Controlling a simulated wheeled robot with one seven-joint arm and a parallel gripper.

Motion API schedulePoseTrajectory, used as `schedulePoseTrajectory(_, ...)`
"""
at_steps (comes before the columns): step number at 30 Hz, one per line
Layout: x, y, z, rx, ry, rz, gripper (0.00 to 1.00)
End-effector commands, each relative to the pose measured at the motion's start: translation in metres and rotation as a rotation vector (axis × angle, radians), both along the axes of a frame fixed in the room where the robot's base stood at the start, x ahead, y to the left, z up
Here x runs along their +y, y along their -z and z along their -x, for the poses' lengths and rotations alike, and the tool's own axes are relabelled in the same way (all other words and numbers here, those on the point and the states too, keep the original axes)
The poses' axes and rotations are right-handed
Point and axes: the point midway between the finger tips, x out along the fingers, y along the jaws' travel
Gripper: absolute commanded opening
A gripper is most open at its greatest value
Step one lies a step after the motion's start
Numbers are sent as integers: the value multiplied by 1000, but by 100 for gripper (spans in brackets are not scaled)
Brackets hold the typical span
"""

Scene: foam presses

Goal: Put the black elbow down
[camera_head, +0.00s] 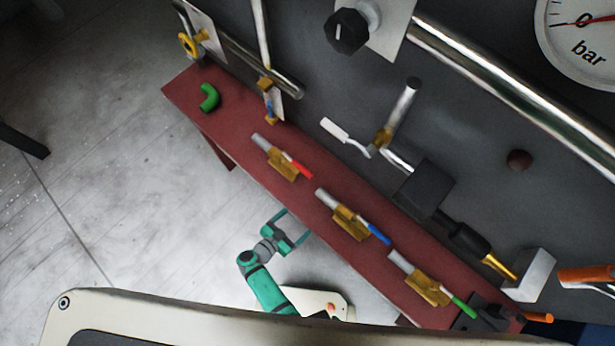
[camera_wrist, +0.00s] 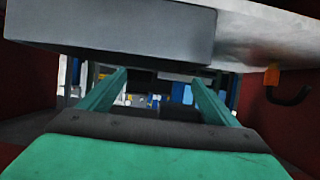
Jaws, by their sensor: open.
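My gripper (camera_head: 292,228) is open beside the front edge of the red bench (camera_head: 232,127), at its left in the head view. In the wrist view my gripper (camera_wrist: 160,80) has its two green fingers apart, and I see nothing held between them. No black elbow shows clearly in the head view. A dark curved piece (camera_wrist: 291,97) hangs at the right of the wrist view, below an orange part; I cannot tell whether it is the black elbow. A green elbow (camera_head: 208,97) lies near the bench's far left end.
Brown holders with red (camera_head: 300,168), blue (camera_head: 375,232) and green (camera_head: 460,304) tipped tools stand along the bench. Pipes and a dark wall with a gauge (camera_head: 583,40) rise behind. A grey slab (camera_wrist: 110,30) fills the wrist view's top. Open floor lies left.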

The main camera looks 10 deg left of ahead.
Motion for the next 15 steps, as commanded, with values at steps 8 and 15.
schedulePoseTrajectory(8,15,-10,20,1,0,1,83)
schedulePoseTrajectory(15,16,-11,21,1,0,1,83)
